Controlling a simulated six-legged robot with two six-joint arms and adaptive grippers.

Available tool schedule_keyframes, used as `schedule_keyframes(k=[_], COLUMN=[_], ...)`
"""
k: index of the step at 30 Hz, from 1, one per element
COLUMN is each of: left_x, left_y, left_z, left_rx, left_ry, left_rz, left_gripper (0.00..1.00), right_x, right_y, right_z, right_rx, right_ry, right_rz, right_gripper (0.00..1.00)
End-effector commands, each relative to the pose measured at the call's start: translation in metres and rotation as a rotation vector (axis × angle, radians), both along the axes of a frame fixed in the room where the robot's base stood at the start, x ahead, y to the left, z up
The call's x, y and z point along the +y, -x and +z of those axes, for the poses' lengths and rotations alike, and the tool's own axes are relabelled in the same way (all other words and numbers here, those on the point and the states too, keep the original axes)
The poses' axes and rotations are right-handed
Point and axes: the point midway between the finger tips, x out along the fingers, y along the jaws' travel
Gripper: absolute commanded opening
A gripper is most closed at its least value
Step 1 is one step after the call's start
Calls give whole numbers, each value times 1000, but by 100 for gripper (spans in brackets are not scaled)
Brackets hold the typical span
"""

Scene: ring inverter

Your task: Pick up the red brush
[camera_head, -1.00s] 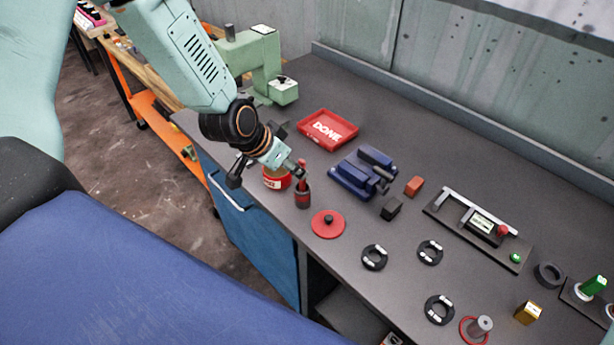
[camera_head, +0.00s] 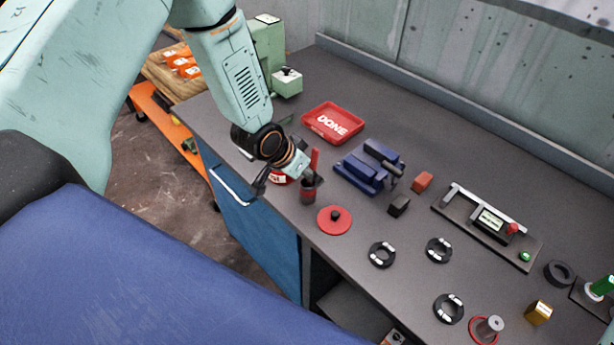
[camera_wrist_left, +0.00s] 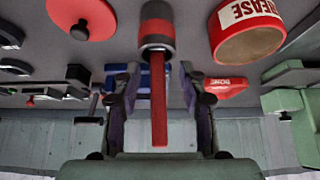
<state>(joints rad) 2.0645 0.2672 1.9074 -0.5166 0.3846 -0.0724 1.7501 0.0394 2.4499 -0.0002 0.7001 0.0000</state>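The red brush (camera_head: 315,157) stands upright in a dark cup with a red band (camera_head: 308,196) near the bench's front edge. In the left wrist view, which looks upside down, its red handle (camera_wrist_left: 158,100) sticks out of the cup (camera_wrist_left: 157,30). My left gripper (camera_head: 313,180) is at the brush, just above the cup. In the wrist view its two fingers (camera_wrist_left: 155,88) are spread on either side of the handle, with gaps to both. The bristles are hidden in the cup. My right gripper is not in view.
A red grease tin (camera_wrist_left: 250,35) stands close beside the cup. A red lid with a black knob (camera_head: 335,220) lies in front. A blue vise (camera_head: 368,167) and the red DONE tray (camera_head: 333,122) are behind. Several black rings lie to the right.

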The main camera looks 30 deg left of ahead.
Motion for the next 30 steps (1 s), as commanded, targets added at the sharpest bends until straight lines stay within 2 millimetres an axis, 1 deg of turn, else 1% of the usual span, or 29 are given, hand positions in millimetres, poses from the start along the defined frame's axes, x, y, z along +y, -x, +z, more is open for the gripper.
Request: schedule_keyframes(k=[1, 2, 14, 25, 30], left_x=[0, 0, 0, 0, 0], left_y=[0, 0, 0, 1, 0], left_z=[0, 0, 0, 0, 5], left_rx=[0, 0, 1, 2, 0], left_ry=[0, 0, 0, -1, 0], left_rz=[0, 0, 0, 0, 0], left_gripper=[37, 34, 0, 0, 0], right_x=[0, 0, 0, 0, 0], right_y=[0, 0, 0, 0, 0], right_z=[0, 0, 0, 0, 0], right_rx=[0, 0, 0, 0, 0], right_ry=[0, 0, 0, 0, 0], right_rz=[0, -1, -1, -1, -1], right_gripper=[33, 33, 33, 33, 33])
